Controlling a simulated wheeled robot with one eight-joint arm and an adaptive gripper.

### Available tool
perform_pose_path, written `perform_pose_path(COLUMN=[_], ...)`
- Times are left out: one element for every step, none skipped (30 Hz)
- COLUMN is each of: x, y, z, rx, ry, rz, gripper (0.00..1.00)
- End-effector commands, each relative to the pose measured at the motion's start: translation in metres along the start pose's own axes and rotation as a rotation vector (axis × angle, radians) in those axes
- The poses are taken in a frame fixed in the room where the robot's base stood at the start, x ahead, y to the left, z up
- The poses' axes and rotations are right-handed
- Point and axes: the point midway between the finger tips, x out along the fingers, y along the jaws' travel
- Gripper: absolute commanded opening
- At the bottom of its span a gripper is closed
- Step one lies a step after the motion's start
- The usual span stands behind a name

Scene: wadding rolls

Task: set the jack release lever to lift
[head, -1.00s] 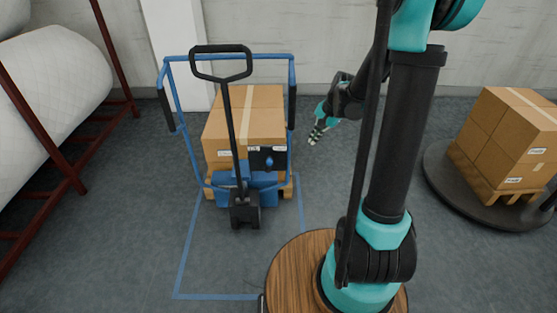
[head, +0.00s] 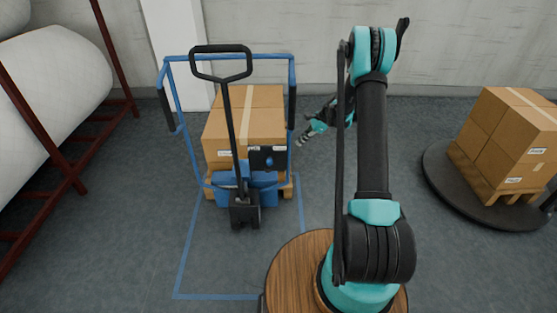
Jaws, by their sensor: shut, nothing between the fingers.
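The jack (head: 247,187) has a blue body and a black pole with a black loop handle (head: 221,48) at its top, leaning slightly. A small black plate with a blue knob (head: 269,161) sits right of the pole, in front of the boxes; it looks like the release lever, but its setting is too small to read. My gripper (head: 300,142) is shut and empty, just right of the blue frame and apart from the knob. It is up and to the right of the knob in the picture, pointing down and left.
Cardboard boxes (head: 250,125) stand on a pallet at the jack, inside a blue tube frame (head: 230,57). A blue floor outline (head: 183,255) surrounds the near side. More boxes stand on a dark round plate (head: 440,180) at right. A dark red rack (head: 75,178) holds white rolls at left.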

Motion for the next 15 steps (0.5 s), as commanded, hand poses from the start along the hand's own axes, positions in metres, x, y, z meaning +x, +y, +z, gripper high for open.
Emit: perform_pose_path(x=[0.009, 0.013, 0.018, 0.021, 0.024, 0.028, 0.030, 0.032, 0.033, 0.035, 0.035, 0.036, 0.036, 0.036, 0.036], y=[-0.004, -0.006, -0.008, -0.010, -0.011, -0.012, -0.013, -0.013, -0.013, -0.014, -0.014, -0.014, -0.014, -0.014, -0.014], z=[-0.006, -0.009, -0.012, -0.014, -0.016, -0.019, -0.020, -0.021, -0.022, -0.023, -0.023, -0.024, -0.024, -0.024, -0.024], rx=[0.026, 0.043, 0.061, 0.074, 0.085, 0.098, 0.107, 0.113, 0.120, 0.124, 0.127, 0.130, 0.131, 0.131, 0.131], ry=[-0.013, -0.020, -0.029, -0.035, -0.041, -0.046, -0.050, -0.053, -0.056, -0.058, -0.059, -0.061, -0.061, -0.061, -0.061], rz=[0.005, 0.007, 0.010, 0.012, 0.014, 0.017, 0.019, 0.020, 0.022, 0.023, 0.024, 0.024, 0.024, 0.024, 0.024], gripper=[0.00, 0.00, 0.00, 0.00, 0.00, 0.00, 0.00, 0.00, 0.00, 0.00, 0.00, 0.00, 0.00, 0.00, 0.00])
